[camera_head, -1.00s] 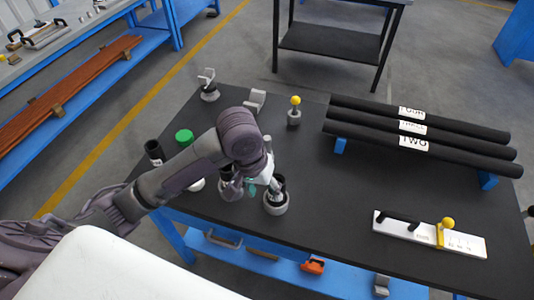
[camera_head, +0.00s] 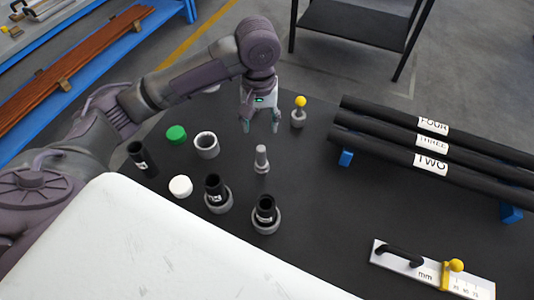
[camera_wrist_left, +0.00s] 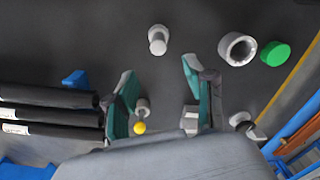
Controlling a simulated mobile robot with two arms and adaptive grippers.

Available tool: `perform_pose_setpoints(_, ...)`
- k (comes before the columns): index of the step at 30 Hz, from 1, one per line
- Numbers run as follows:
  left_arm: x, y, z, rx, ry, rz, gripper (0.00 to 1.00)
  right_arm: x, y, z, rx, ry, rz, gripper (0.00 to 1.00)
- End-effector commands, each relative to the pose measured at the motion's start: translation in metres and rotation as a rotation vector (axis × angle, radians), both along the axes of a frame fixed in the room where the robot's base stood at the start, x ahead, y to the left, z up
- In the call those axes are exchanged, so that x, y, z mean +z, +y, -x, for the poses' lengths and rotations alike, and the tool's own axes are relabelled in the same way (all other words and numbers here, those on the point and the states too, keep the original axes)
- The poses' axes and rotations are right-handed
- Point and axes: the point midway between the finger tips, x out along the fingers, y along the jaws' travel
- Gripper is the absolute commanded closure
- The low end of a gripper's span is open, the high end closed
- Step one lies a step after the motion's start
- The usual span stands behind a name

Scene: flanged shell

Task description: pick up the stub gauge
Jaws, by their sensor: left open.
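A grey peg with a wider base (camera_head: 261,158) stands upright on the black table, and a short grey piece with a yellow ball on top (camera_head: 300,108) stands farther back. No label shows which is the stub gauge. My left gripper (camera_head: 261,125) is open and empty above the table, behind the grey peg and left of the yellow-ball piece. In the left wrist view my open fingers (camera_wrist_left: 158,72) have the grey peg (camera_wrist_left: 158,40) beyond their tips, and the yellow ball (camera_wrist_left: 140,127) shows between them lower down. My right gripper is out of view.
Two grey rings (camera_head: 267,215) (camera_head: 217,197) hold black cylinders near the front. An empty ring (camera_head: 206,145), green cap (camera_head: 177,134), white cap (camera_head: 181,186) and black cylinder (camera_head: 140,158) stand left. Labelled black bars (camera_head: 440,150) and a ruler gauge (camera_head: 430,270) lie right.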

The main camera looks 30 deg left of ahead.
Motion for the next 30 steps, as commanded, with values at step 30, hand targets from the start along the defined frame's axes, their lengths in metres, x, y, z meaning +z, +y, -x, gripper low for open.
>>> perform_pose_setpoints(30, -0.127, -0.003, 0.001, -0.002, -0.001, 0.0, 0.46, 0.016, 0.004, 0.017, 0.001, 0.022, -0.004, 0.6)
